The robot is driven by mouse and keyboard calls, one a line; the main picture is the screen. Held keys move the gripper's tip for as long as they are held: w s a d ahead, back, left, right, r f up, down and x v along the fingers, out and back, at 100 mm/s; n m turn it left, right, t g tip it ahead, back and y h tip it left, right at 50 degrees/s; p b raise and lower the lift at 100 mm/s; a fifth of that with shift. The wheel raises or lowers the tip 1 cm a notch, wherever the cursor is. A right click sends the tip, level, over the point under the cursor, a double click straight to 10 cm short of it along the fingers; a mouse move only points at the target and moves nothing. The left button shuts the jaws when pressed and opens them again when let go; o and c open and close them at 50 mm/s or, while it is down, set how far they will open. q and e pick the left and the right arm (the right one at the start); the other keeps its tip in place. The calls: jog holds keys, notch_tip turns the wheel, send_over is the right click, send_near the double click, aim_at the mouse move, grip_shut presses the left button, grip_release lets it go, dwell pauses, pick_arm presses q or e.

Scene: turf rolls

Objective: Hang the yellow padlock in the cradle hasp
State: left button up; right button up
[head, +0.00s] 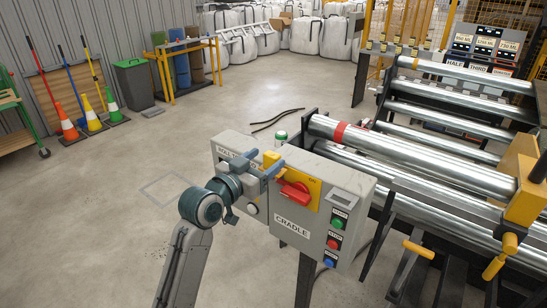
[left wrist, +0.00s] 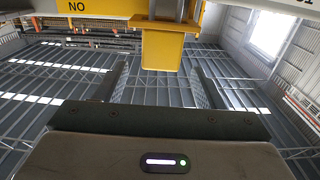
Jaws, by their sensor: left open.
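The yellow padlock (head: 270,158) is at the upper left of the grey CRADLE control box (head: 324,203), beside a red rotary switch (head: 294,191) on a yellow plate (head: 313,187). My left gripper (head: 261,166) is open at the padlock, its fingers on either side. In the left wrist view the padlock's yellow body (left wrist: 162,51) hangs upright between the open fingertips (left wrist: 162,80), with a gap on each side. Its grey shackle (left wrist: 168,10) rises out of the picture. The hasp cannot be made out clearly, and the gripper partly hides this area. My right gripper is not in view.
Steel rollers (head: 410,150) fill the right side. The concrete floor to the left is open, with cones (head: 67,126) and a bin (head: 133,84) near the wall.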

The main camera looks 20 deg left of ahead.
pick_arm(q)
jog(key=b+v, duration=0.1)
jog(key=v, duration=0.4)
jog(key=shift+s, duration=0.2)
jog(key=shift+a, duration=0.1)
